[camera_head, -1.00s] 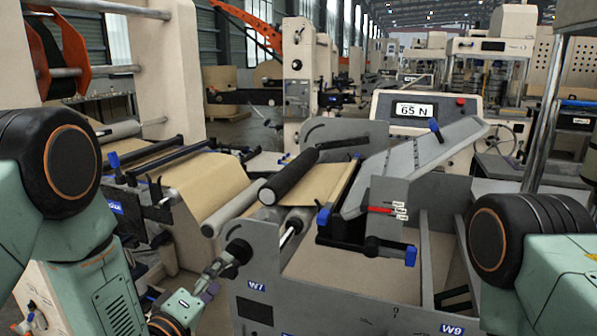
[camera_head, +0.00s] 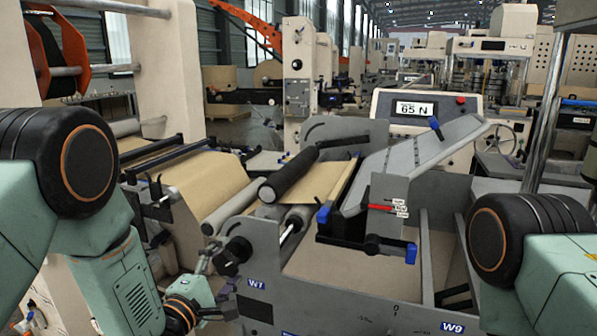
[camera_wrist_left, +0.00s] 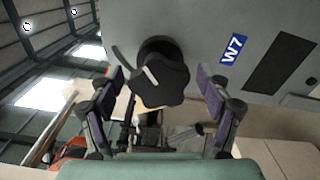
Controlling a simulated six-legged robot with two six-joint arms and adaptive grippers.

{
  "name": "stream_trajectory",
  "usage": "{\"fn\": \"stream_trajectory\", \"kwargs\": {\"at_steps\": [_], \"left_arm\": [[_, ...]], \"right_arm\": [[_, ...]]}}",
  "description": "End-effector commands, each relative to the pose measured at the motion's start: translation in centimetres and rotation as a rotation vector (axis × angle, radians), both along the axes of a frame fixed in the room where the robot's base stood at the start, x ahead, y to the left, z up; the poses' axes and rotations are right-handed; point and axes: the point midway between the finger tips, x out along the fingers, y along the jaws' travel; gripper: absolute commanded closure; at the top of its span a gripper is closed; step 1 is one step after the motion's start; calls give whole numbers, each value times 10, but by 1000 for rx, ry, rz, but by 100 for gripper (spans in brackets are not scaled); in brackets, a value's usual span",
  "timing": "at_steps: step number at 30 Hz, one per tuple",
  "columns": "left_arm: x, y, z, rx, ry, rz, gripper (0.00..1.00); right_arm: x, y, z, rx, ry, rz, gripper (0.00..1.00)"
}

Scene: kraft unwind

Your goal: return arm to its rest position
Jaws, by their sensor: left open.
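My left gripper (camera_head: 208,258) is low at the left of the machine's side plate in the head view, small and partly hard to make out. It is beside the black lobed knob (camera_head: 234,255) marked W7. In the left wrist view my left gripper (camera_wrist_left: 160,76) is open, its two fingers spread apart. The knob (camera_wrist_left: 160,78) shows in line with the gap between the fingers, and the gripper holds nothing. I cannot tell how far the fingertips are from the knob. My right gripper is not in view; only the right arm shows.
The grey side plate (camera_head: 258,268) carries the knob. Brown kraft web (camera_head: 205,182) runs over rollers, with a black roller (camera_head: 287,178) above. A display reading 65 N (camera_head: 414,108) stands behind. A sloped grey panel (camera_head: 415,165) is at the right.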

Motion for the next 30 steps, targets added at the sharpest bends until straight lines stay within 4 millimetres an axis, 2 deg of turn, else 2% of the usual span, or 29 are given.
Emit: {"fn": "stream_trajectory", "kwargs": {"at_steps": [7, 25, 30], "left_arm": [[0, 0, 0, -183, 67, 0, 23], [-98, 37, 1, -192, 71, 5, 23], [-95, 34, -7, -49, 54, 0, 23]], "right_arm": [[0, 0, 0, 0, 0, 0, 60], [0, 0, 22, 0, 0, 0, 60], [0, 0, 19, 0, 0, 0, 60]]}}
